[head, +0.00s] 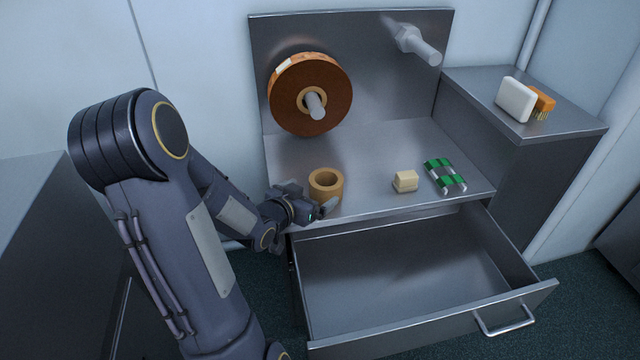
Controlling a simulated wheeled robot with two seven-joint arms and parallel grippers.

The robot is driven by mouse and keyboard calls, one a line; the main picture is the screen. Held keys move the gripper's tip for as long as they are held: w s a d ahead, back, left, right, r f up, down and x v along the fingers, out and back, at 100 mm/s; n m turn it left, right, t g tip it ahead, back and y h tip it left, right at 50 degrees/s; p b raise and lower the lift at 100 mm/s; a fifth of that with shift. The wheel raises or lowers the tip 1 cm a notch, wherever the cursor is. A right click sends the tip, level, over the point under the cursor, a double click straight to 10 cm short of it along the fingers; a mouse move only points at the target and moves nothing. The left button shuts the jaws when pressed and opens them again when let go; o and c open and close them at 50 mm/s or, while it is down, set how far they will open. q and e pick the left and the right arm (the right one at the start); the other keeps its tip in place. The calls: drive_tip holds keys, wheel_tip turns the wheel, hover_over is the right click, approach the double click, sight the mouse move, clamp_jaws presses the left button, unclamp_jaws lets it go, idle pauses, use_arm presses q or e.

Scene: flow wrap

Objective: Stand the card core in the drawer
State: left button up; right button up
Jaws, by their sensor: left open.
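The card core (326,186) is a short tan cardboard ring. It stands on its end, hole up, on the steel bench top near the front left edge. My left gripper (325,208) is open at the near side of the core, low over the bench edge. Whether a finger touches the core I cannot tell. The drawer (400,275) below the bench is pulled out and its visible floor is empty. My right gripper is not in view.
A brown film roll (288,105) hangs on a spindle on the back panel, with an empty spindle (420,46) at right. A cream block (405,181) and a green-and-white wrapped item (445,176) lie on the bench. A white block (515,99) and an orange brush (541,102) stand on the right cabinet.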

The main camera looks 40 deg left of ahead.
use_arm(q)
drive_tip(key=shift+v, duration=1.15)
drive_tip(key=shift+s+r, duration=0.15)
drive_tip(key=shift+s, duration=0.05)
drive_tip(key=shift+s+d+r, duration=0.1)
drive_tip(key=shift+d+r, duration=0.1)
drive_tip(key=s+d+r+g+h, duration=0.3)
drive_tip(key=s+d+g, duration=0.1)
drive_tip(key=s+d, duration=0.4)
drive_tip(key=s+d+r+g+h, duration=0.2)
drive_tip(key=s+d+g, duration=0.2)
drive_tip(key=s+d, duration=0.5)
drive_tip(key=d, duration=0.3)
drive_tip(key=shift+s+r+h, duration=0.25)
drive_tip(key=shift+r+h, duration=0.15)
drive_tip(key=shift+a, duration=0.1)
